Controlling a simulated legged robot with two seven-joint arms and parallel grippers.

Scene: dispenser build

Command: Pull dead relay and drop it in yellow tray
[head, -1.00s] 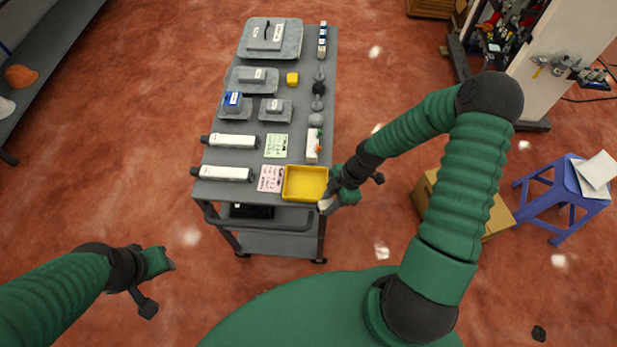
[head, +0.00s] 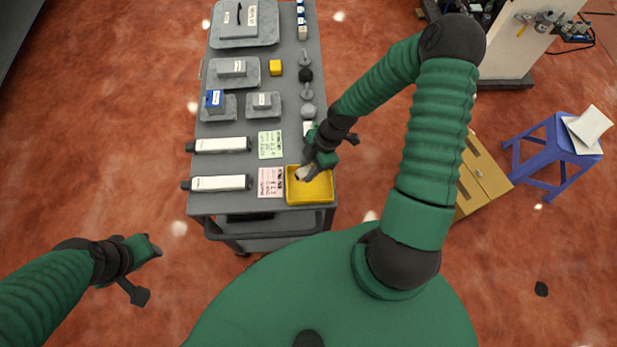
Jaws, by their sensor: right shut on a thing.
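My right gripper (head: 304,174) is above the yellow tray (head: 310,201) at the near right corner of the grey cart. It is shut on a small pale piece, apparently the dead relay (head: 301,173), mostly hidden by the fingers. I cannot tell whether the piece touches the tray. The visible part of the tray floor looks empty. A blue-topped relay (head: 215,98) sits on a grey base at the cart's left side. My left gripper (head: 152,249) hangs empty over the floor left of the cart; its finger gap is not clear.
Grey blocks, a yellow cube (head: 276,68) and knobs stand farther back.

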